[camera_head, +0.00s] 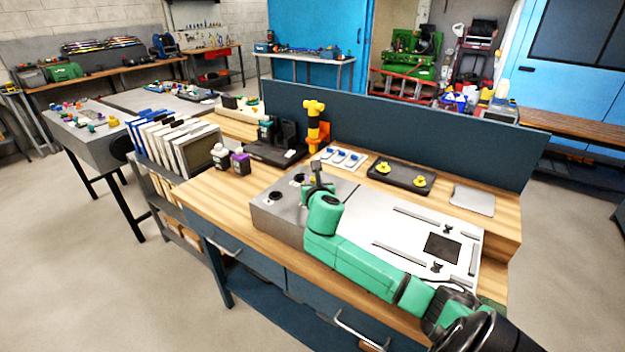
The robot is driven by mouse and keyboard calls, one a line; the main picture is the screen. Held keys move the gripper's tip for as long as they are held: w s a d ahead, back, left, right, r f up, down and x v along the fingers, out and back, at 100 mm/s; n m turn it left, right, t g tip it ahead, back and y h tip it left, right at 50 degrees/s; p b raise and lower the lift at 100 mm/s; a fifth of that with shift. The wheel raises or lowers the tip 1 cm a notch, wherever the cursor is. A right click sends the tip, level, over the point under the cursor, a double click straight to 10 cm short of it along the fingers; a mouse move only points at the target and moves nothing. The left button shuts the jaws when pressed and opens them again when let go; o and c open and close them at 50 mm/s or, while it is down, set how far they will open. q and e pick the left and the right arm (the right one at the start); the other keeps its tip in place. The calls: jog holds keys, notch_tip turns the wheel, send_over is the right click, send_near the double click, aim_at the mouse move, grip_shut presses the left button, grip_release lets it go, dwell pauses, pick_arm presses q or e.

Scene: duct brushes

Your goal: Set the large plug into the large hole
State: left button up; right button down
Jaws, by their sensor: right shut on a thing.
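A grey metal box (262,219) stands on the wooden workbench. Two dark round spots, which look like holes, show on its top: one nearer the front left (274,197) and one farther back (298,178). I cannot tell which is the large hole. My right gripper (312,190), at the end of my green arm, is over the box's top, just right of these spots. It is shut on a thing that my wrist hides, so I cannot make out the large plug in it. My left gripper is not in view.
A dark tray (402,177) with two yellow pieces lies behind the box. A blue panel (430,135) closes the bench's back.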

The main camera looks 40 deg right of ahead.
aim_at(312, 178)
jog(key=c, duration=1)
grip_release()
jog(key=shift+s+a+r+p, duration=0.3)
jog(key=shift+s+p, duration=0.2)
jog(key=shift+p, duration=0.2)
jog(key=p+v, duration=0.3)
jog(key=v, duration=0.1)
jog(key=shift+s+a, duration=0.1)
jog(key=shift+p+v, duration=1.55)
jog(key=shift+v, duration=1.15)
jog(key=shift+s+f, duration=0.1)
